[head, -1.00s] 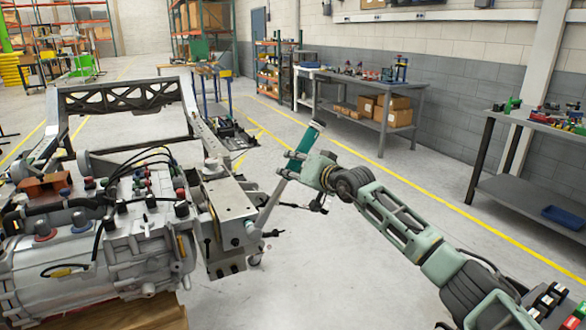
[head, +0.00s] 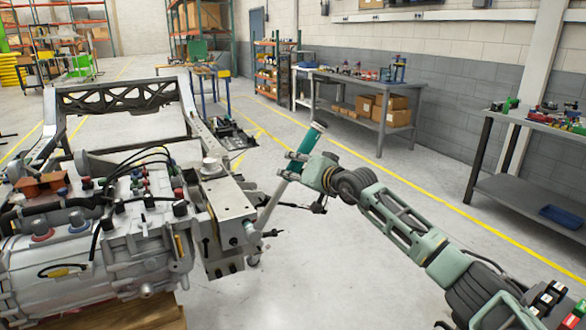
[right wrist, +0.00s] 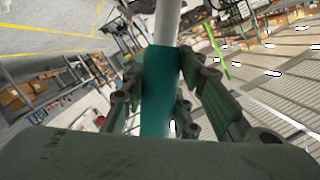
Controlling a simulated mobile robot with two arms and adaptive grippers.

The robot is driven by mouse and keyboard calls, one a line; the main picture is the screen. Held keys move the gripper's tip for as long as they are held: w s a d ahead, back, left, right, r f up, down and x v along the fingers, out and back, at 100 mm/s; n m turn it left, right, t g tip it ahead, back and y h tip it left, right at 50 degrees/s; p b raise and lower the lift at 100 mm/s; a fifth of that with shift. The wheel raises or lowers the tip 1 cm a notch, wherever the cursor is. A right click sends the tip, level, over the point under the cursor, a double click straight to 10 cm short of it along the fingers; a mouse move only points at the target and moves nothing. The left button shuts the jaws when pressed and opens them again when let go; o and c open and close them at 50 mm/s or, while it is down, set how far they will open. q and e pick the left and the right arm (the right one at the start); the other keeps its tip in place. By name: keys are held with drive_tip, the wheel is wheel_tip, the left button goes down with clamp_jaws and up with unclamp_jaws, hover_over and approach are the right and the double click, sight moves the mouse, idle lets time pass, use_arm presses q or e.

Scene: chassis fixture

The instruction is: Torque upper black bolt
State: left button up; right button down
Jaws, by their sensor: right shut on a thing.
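My right gripper (head: 294,162) is shut on the teal handle of a torque wrench (head: 312,133). In the right wrist view the teal handle (right wrist: 158,90) lies between the fingers, with the grey shaft (right wrist: 167,22) running away beyond it. In the head view the shaft slants down left from the gripper to the side of the metal bracket (head: 236,199) on the chassis. The tool's head is at the bracket's right face, near its lower bolts. Dark bolts (head: 233,241) show on the bracket's face. I cannot tell which bolt the tool head touches. My left gripper is not in view.
A large engine or gearbox unit (head: 90,255) with hoses and coloured caps fills the lower left. The chassis frame (head: 190,105) extends behind it. Workbenches (head: 375,85) stand along the right wall. The floor right of the bracket is open.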

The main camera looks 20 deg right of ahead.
drive_tip(key=shift+s+r, duration=0.4)
drive_tip(key=shift+s, duration=0.1)
drive_tip(key=shift+s, duration=0.1)
drive_tip(key=shift+s+d+f+b, duration=0.1)
drive_tip(key=shift+s+b, duration=0.2)
drive_tip(key=shift+s, duration=0.95)
drive_tip(key=shift+s+b, duration=0.35)
drive_tip(key=shift+s, duration=0.35)
use_arm(q)
drive_tip(key=shift+s+d+f, duration=0.1)
drive_tip(key=shift+d+f, duration=0.45)
drive_tip(key=shift+f, duration=0.25)
use_arm(e)
drive_tip(key=shift+s, duration=0.5)
